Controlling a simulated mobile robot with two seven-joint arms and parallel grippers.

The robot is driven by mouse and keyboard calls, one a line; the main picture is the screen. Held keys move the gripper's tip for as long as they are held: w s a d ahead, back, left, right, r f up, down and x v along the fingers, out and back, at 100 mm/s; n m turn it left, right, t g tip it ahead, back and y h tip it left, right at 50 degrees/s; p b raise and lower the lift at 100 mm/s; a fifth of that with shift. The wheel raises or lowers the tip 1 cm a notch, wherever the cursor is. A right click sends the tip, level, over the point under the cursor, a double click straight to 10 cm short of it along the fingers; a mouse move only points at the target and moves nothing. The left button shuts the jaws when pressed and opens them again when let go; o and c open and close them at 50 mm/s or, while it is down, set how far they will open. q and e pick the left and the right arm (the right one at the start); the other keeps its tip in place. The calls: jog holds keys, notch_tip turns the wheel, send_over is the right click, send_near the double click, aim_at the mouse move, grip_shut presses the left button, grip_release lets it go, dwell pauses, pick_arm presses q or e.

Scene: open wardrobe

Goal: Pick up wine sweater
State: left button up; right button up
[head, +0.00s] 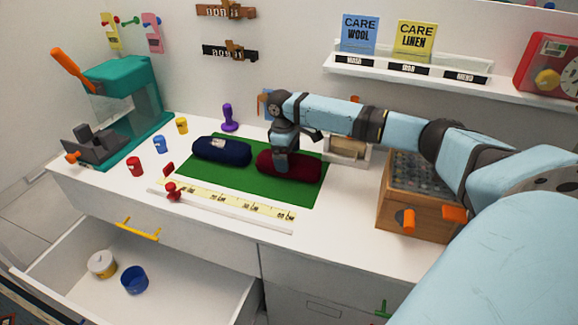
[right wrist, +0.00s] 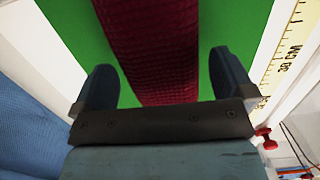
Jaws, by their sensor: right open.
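The wine sweater (head: 302,166) is a dark red knitted roll lying on the right part of a green mat (head: 250,193). In the right wrist view the sweater (right wrist: 155,45) runs between the two fingers of my right gripper (right wrist: 160,85). The fingers stand apart on either side of it, with green mat showing between each finger and the knit. In the head view my right gripper (head: 281,163) points down over the left part of the sweater and hides some of it. My left gripper is not in view.
A navy roll (head: 222,151) lies just left of the sweater. A yellow ruler (head: 240,200) and white rod lie in front. A wooden box (head: 408,195) stands right, a teal machine (head: 125,95) left. An open drawer (head: 120,285) holds two small containers below the counter.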

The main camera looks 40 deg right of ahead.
notch_tip(320, 180, down, 3)
jog(key=shift+s+d+r, duration=0.1)
jog(key=shift+s+r, duration=0.05)
jog(key=c, duration=0.8)
jog(key=shift+r, duration=0.15)
